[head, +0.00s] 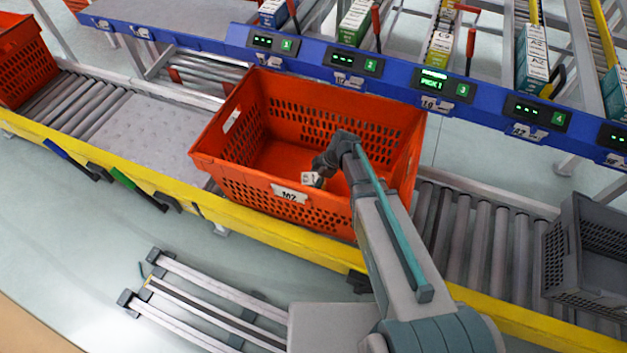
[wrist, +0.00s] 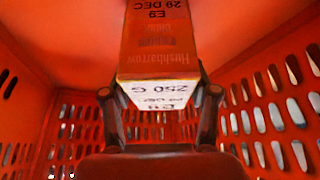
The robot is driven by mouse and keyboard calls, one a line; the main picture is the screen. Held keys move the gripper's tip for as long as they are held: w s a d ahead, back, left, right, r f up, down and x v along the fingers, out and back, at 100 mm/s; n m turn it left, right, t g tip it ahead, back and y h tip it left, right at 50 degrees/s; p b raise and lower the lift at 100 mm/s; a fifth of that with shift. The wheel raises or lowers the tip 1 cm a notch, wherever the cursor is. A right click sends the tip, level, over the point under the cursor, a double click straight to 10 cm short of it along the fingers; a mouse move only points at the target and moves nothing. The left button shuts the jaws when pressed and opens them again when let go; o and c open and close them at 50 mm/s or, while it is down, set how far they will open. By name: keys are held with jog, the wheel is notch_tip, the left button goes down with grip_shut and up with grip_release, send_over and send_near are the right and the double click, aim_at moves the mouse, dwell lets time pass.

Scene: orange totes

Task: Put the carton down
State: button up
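The carton (wrist: 158,45) is held between the two fingers of my gripper (wrist: 160,95) in the wrist view. It has an orange-looking printed side reading "Hushbarrow" and a pale end face marked "250 G". In the head view only a small pale part of the carton (head: 309,178) shows beside my gripper (head: 320,176). The fingers press on the carton's two opposite sides. I cannot tell whether the carton touches the tote floor.
The tote's floor looks empty around the gripper, and its perforated walls stand close by. A grey crate (head: 590,255) sits on the rollers at right, another orange tote (head: 22,62) at far left. A blue rail (head: 395,75) with displays runs behind, below several shelved cartons.

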jog(key=o, duration=0.3)
jog(key=shift+r+p, duration=0.45)
jog(key=shift+r, duration=0.05)
jog(key=v, duration=1.1)
jog(key=shift+d+r+p, duration=0.25)
jog(key=shift+r+p, duration=0.05)
jog(key=shift+r, duration=0.1)
